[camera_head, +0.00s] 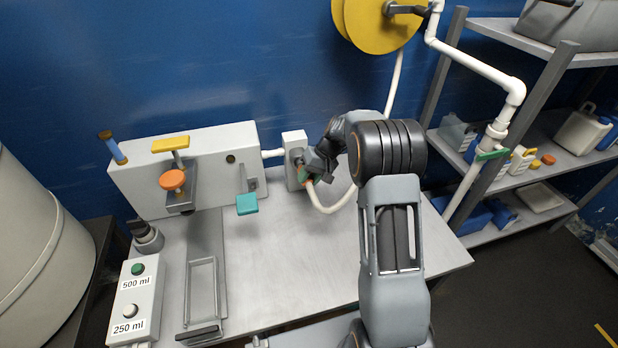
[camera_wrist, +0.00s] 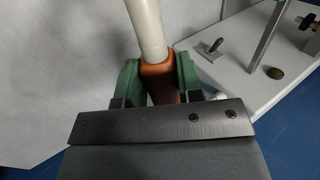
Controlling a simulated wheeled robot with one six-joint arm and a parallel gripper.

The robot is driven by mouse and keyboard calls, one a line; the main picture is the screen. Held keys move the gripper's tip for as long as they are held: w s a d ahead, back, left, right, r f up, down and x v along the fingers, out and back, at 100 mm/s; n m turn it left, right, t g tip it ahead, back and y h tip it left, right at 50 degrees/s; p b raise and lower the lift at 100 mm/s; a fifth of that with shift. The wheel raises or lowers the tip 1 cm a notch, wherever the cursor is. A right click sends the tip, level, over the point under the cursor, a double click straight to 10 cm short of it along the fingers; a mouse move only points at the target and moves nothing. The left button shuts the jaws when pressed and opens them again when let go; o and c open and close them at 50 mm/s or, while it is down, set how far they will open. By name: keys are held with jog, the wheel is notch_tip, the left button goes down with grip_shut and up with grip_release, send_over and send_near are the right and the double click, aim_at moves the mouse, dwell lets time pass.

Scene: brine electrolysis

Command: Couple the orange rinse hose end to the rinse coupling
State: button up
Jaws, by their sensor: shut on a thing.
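My gripper (camera_head: 310,176) is at the front of the small white wall block (camera_head: 292,143) right of the machine. In the wrist view, its green fingers (camera_wrist: 158,78) are shut on the orange rinse hose end (camera_wrist: 157,71), one on each side. The cream hose (camera_wrist: 147,24) runs up from the orange end; in the head view the hose (camera_head: 326,208) loops below the gripper. The rinse coupling appears to be on the small block, mostly hidden by my gripper. I cannot tell whether the hose end touches it or is seated in it.
A white machine (camera_head: 215,163) with an orange knob (camera_head: 172,179), a yellow handle (camera_head: 170,144) and a teal paddle (camera_head: 247,204) stands left of my gripper. A yellow reel (camera_head: 372,22) hangs above. White pipe and shelves are at right. The grey bench (camera_head: 285,262) is clear in front.

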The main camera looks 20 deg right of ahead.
jog(key=shift+w+r, duration=0.1)
jog(key=shift+w, duration=0.95)
dwell(1.7)
jog(key=o, duration=1)
jog(key=v, duration=1.4)
jog(key=s+f+m+h, duration=0.3)
jog(key=s+f, duration=0.2)
jog(key=s, duration=0.1)
jog(key=shift+s+a+r+n+t+h+b, duration=0.15)
jog(key=shift+s+a+r+n+t+h, duration=0.8)
jog(key=shift+s, duration=2.7)
jog(key=shift+s+a+r+n+t+h+b, duration=0.15)
jog(key=shift+s+a+r+t, duration=0.2)
jog(key=shift+s+a, duration=2.3)
jog(key=shift+s+a+r+n+t+h+b, duration=0.15)
jog(key=shift+s+a+r+n+t+h, duration=0.35)
jog(key=shift+s, duration=4.1)
